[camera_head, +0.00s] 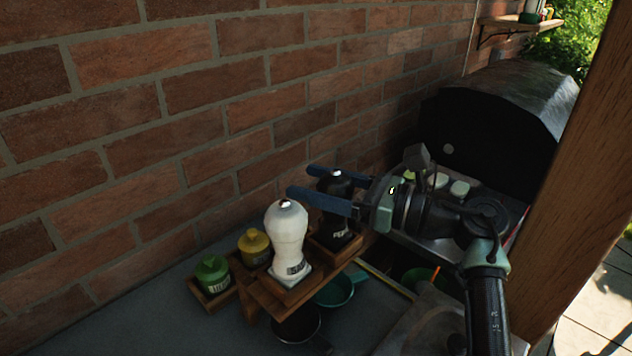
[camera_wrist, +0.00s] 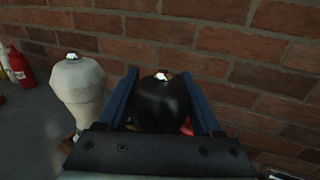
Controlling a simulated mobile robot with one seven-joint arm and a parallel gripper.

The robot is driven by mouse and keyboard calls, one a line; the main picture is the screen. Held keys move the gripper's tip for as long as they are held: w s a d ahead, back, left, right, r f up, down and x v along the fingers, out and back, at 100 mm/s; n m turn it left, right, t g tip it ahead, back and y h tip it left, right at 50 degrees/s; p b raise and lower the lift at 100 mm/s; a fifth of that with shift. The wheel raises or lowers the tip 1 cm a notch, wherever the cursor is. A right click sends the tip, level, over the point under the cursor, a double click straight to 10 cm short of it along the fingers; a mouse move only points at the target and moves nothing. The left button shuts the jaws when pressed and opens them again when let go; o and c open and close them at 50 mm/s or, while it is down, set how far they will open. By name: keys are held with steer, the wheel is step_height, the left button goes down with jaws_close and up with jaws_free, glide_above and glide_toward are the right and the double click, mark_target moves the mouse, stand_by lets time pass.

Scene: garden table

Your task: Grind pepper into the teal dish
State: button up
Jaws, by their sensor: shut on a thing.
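The black pepper mill (camera_head: 337,229) stands upright in a wooden holder by the brick wall, with a partly hidden label on its front. My gripper (camera_head: 298,180) reaches in from the right, its blue fingers on either side of the mill's upper part. In the wrist view the mill's dark rounded head (camera_wrist: 160,100) sits between the two fingers, shut on it. The teal dish (camera_head: 336,291) lies low in front of the holder, partly hidden by the wooden stand. Its inside is only partly visible.
A white mill (camera_head: 287,238) stands close left of the black one. Yellow (camera_head: 254,246) and green (camera_head: 213,275) jars sit further left. A dark pan (camera_head: 297,324) lies in front. A black grill (camera_head: 495,120) stands behind; a wooden post (camera_head: 580,150) rises at right.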

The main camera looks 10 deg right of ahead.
steer(key=o, duration=1.4)
step_height(320, 180, up, 10)
steer(key=shift+b, duration=0.4)
